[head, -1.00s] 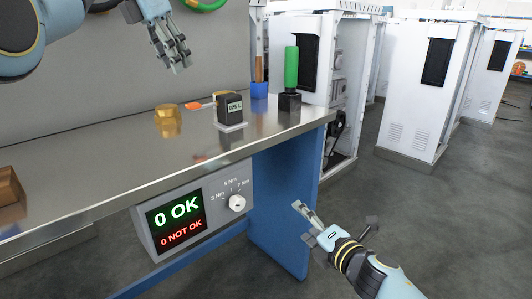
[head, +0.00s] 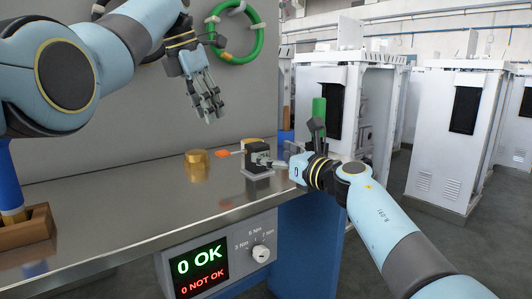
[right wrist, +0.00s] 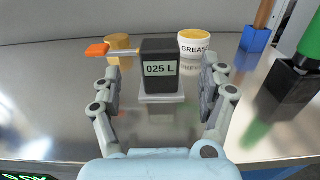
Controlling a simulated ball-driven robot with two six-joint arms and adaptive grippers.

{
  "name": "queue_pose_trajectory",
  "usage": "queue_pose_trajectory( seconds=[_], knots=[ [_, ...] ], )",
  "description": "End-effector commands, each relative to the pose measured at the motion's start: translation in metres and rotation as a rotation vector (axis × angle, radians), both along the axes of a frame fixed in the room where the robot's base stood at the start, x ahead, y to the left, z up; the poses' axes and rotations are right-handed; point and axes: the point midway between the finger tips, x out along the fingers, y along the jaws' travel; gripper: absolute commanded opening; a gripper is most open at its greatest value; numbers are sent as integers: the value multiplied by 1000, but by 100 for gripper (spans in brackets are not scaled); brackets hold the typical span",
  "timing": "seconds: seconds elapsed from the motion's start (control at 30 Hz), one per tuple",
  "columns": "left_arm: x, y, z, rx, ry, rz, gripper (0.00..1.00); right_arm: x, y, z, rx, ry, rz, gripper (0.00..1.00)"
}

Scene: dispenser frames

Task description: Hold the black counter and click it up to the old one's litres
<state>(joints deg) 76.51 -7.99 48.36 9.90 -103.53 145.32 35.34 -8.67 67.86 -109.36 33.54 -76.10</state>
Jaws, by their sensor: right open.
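The black counter (right wrist: 161,66) reads "025 L" and stands upright on a light grey base. An orange-tipped lever (right wrist: 98,50) sticks out to its left. In the head view the counter (head: 257,155) is partly covered by my right gripper (head: 275,163). In the right wrist view my right gripper (right wrist: 160,92) is open, its fingers pointing towards the counter, one on each side with gaps. My left gripper (head: 208,106) hangs above the bench, its fingers apart and empty. No second counter is clearly seen.
A brass-coloured cylinder (head: 197,165) stands left of the counter. A grease tub (right wrist: 194,44) is behind it. A green-handled tool (head: 318,108) stands at the right. A panel (head: 202,266) on the bench front reads 0 OK, 0 NOT OK.

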Motion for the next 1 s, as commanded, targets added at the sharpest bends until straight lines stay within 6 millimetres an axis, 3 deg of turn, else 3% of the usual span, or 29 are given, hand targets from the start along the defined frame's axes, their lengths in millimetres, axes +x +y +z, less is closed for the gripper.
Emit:
queue_pose_trajectory(
  seconds=[0.1, 0.3, 0.7, 1.0],
  knots=[
    [0, 0, 0, 0, 0, 0, 38, 18, 13, 1, 2, 1, 1, 77],
    [0, 0, 0, 0, 0, 0, 38, 35, 25, -1, 3, 2, 1, 77],
    [0, 0, 0, 0, 0, 0, 38, 40, 29, -1, 2, 3, -1, 77],
    [0, 0, 0, 0, 0, 0, 38, 40, 29, -1, 2, 3, -1, 40]
  ],
)
